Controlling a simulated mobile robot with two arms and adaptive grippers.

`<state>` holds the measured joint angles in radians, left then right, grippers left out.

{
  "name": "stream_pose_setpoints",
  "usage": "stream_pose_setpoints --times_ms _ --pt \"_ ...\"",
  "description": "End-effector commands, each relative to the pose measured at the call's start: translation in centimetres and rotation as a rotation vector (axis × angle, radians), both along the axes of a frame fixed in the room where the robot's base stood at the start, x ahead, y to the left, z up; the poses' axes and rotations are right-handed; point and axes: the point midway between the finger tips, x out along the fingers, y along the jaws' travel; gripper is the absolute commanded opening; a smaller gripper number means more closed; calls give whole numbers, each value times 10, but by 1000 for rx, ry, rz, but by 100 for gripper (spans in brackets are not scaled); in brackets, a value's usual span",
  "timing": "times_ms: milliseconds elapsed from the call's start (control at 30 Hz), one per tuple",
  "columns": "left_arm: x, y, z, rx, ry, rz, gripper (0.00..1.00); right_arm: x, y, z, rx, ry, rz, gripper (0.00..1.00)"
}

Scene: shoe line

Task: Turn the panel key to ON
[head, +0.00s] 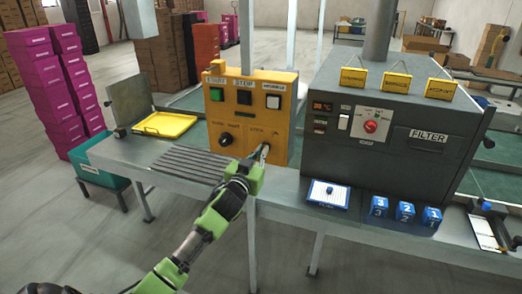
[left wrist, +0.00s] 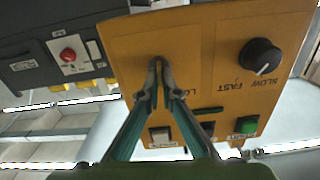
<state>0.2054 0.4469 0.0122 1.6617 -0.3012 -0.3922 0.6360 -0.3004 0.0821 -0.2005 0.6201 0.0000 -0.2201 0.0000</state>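The yellow control panel (head: 252,118) stands upright on the bench, with buttons on top, a black SLOW/FAST knob (head: 226,139) at lower left and the key position at lower right. My left gripper (head: 262,154) reaches the panel at that key position. In the left wrist view, its two fingertips (left wrist: 159,72) are closed together at the panel face around a small dark key (left wrist: 158,62). The fingers hide most of the key, so its angle and the ON marking cannot be read. My right gripper is not in view.
A grey FILTER machine (head: 389,138) with a red knob stands right of the panel. A yellow tray (head: 165,124) lies to the left. A white board (head: 329,194) and numbered blue blocks (head: 405,211) sit along the front bench edge.

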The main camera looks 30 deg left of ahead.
Motion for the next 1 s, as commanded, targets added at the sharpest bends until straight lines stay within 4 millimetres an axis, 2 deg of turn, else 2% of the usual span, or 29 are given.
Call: stream_pose_setpoints --times_ms 500,1000 --pt "0 -2 0 402 98 0 0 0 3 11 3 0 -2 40" --pt "0 -2 -1 531 128 -1 0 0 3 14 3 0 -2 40"
